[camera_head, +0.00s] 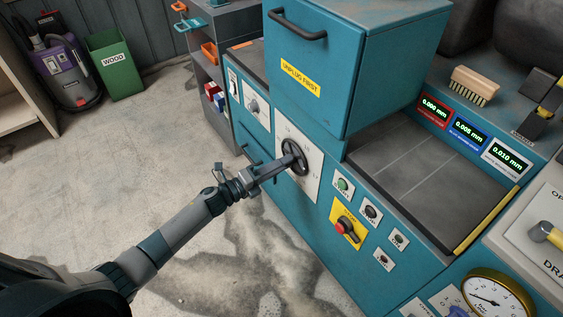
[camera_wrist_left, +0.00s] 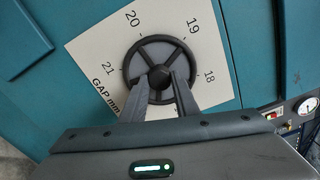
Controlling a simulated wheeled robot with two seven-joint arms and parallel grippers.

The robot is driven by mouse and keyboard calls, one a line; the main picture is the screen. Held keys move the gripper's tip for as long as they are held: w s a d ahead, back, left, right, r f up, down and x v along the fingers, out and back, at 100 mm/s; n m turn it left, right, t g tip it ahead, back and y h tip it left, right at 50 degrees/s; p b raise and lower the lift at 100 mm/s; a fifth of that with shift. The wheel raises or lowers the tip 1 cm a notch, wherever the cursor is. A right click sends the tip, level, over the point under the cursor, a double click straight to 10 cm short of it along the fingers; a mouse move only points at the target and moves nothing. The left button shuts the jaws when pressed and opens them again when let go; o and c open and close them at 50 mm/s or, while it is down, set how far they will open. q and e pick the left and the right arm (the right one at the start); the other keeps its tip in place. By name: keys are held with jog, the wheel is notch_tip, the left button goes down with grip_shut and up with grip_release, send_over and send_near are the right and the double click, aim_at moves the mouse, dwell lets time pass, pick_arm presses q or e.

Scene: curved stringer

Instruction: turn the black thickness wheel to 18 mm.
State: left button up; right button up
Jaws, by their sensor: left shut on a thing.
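The black thickness wheel (camera_head: 297,150) is on the front of the teal machine, over a pale dial plate (camera_head: 312,184). In the left wrist view the wheel (camera_wrist_left: 157,38) is a round rim with spokes and a dark hub. The dial plate (camera_wrist_left: 100,60) reads GAP mm, with 21, 20, 19 and 18 around the wheel. I cannot make out a pointer that shows the set value. My left gripper (camera_head: 289,161) reaches the wheel from the front. In the wrist view its fingers (camera_wrist_left: 161,84) are shut on the wheel at the hub. My right gripper is not in view.
Right of the wheel are a green button (camera_head: 342,184) and a red switch on a yellow plate (camera_head: 345,228). A teal box marked UNPLUG FIRST (camera_head: 350,85) stands above. Small displays (camera_head: 434,108) and a brush (camera_head: 474,84) are at the right. The floor at left is open.

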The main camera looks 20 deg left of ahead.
pick_arm(q)
jog(key=shift+a+r+n+p, duration=0.1)
jog(key=shift+n+p, duration=1.5)
jog(key=shift+n, duration=3.4)
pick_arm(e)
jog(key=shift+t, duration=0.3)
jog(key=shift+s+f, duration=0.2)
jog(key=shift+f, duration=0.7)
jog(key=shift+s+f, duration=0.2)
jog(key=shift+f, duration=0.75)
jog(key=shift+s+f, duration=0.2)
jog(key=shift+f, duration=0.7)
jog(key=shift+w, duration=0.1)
pick_arm(q)
jog(key=o, duration=1.1)
jog(key=shift+c, duration=0.2)
